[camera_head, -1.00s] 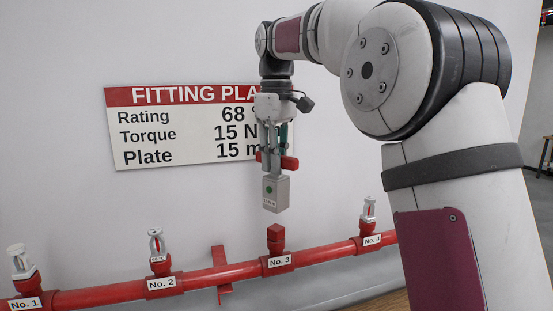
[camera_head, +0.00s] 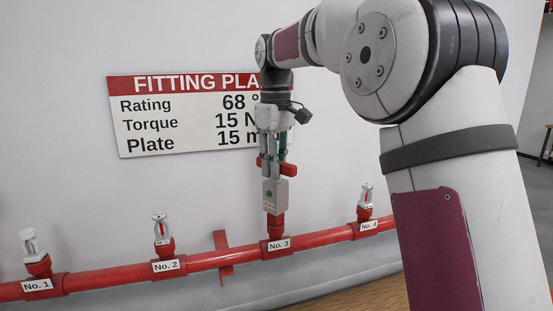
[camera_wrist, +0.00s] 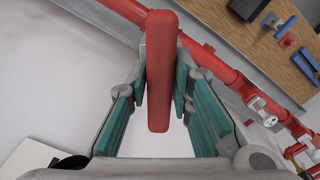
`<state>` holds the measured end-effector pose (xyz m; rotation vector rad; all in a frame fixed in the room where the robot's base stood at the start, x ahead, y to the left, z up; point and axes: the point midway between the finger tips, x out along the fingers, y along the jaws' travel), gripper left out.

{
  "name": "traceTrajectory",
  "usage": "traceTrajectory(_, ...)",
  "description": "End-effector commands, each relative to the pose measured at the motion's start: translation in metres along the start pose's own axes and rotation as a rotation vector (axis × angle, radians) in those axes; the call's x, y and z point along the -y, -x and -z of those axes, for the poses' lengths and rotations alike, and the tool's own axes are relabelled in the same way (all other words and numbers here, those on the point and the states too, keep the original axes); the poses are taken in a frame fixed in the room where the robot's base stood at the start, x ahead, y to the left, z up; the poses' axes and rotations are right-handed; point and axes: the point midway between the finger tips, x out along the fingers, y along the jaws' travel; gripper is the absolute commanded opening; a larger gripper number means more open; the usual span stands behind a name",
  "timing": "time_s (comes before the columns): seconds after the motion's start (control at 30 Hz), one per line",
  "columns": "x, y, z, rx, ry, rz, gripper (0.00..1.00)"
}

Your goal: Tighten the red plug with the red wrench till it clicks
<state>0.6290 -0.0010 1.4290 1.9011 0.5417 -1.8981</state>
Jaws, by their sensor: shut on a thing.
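My gripper (camera_head: 274,160) points down and is shut on the red handle of the wrench (camera_head: 289,169). In the wrist view the red handle (camera_wrist: 161,70) lies between the green finger pads. The wrench's grey box-shaped head (camera_head: 275,196), with a green dot on it, sits directly over the No. 3 fitting (camera_head: 277,245). The red plug is at No. 3 on the red pipe. Its top is hidden by the wrench head, and only its lower red part (camera_head: 277,226) shows. I cannot tell how deeply the head sits on the plug.
Sprinkler heads stand at No. 1 (camera_head: 33,245), No. 2 (camera_head: 161,231) and No. 4 (camera_head: 366,196) along the red pipe (camera_head: 205,260). A sign (camera_head: 165,116) hangs on the wall behind. The wrist view shows a wooden bench (camera_wrist: 245,40) with blue and red items.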

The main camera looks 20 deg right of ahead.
Motion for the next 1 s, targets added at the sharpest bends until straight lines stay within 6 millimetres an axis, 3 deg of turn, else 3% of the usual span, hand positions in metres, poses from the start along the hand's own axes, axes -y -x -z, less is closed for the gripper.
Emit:
traceTrajectory(0.63,0.0,-0.027,0.0,-0.001,0.0,-0.001,0.0)
traceTrajectory(1.0,0.0,-0.03,0.0,-0.001,-0.057,-0.001,0.0)
